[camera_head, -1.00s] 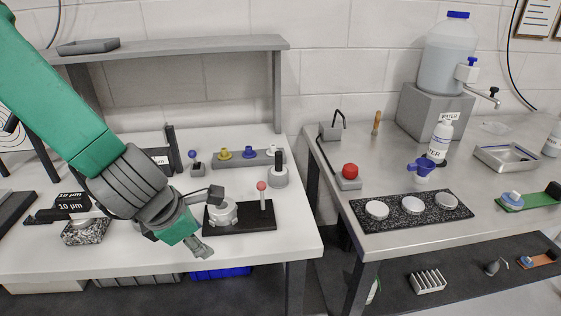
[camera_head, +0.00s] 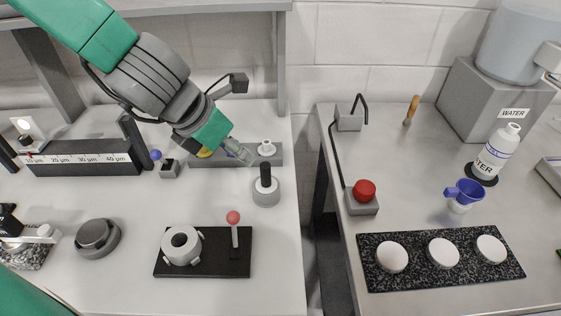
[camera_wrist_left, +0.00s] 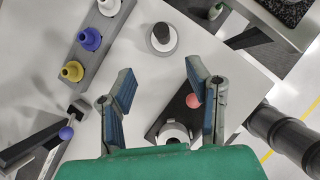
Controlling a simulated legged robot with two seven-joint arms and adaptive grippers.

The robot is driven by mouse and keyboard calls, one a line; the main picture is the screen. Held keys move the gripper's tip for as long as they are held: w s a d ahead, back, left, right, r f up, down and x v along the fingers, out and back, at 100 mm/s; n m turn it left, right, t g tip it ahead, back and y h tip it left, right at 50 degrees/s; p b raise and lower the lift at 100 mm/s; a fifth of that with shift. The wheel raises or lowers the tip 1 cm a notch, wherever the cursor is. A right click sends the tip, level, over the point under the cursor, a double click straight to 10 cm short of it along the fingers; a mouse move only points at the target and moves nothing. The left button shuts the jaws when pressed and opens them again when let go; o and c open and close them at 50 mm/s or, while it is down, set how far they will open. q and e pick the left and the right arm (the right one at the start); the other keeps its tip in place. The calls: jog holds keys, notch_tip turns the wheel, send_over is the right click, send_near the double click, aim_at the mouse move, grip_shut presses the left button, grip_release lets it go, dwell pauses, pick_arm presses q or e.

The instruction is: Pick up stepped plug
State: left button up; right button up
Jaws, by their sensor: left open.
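The piece that looks most like the stepped plug is a grey round base with a black upright post (camera_head: 265,188), standing upright on the white table near its right edge. In the left wrist view this black-topped plug (camera_wrist_left: 161,39) lies ahead, between the lines of the fingers and beyond their tips. My left gripper (camera_head: 244,157) is open and empty, above the table just behind and left of the post. Its two spread fingers show in the wrist view (camera_wrist_left: 160,75). They appear apart from the plug. My right gripper is not in view.
Behind the plug is a grey rack (camera_head: 222,160) with yellow, blue and white pieces. In front is a black plate (camera_head: 217,265) with a ring-shaped part (camera_head: 181,246) and a red-balled post (camera_head: 234,222). A grey round part (camera_head: 98,238) sits left. A gap separates the metal table.

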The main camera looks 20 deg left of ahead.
aim_at(261, 170)
pick_arm(q)
jog(key=x, duration=0.2)
jog(key=b+x, duration=0.1)
jog(key=x, duration=0.2)
jog(key=b+x, duration=0.1)
jog(key=x, duration=0.1)
jog(key=shift+d+f, duration=0.25)
jog(key=shift+d, duration=0.2)
jog(key=shift+w+d+f, duration=0.1)
jog(key=shift+w+f, duration=0.05)
jog(key=shift+w, duration=0.05)
jog(key=shift+w+f, duration=0.15)
jog(key=shift+f, duration=0.3)
jog(key=x, duration=0.3)
jog(key=shift+w+a+f+b, duration=0.25)
jog(key=shift+w+a+b, duration=0.1)
jog(key=shift+w+b, duration=0.05)
jog(key=shift+w+d+f, duration=0.1)
jog(key=shift+w+f, duration=0.05)
jog(key=shift+d, duration=0.3)
jog(key=shift+c, duration=1.3)
grip_shut()
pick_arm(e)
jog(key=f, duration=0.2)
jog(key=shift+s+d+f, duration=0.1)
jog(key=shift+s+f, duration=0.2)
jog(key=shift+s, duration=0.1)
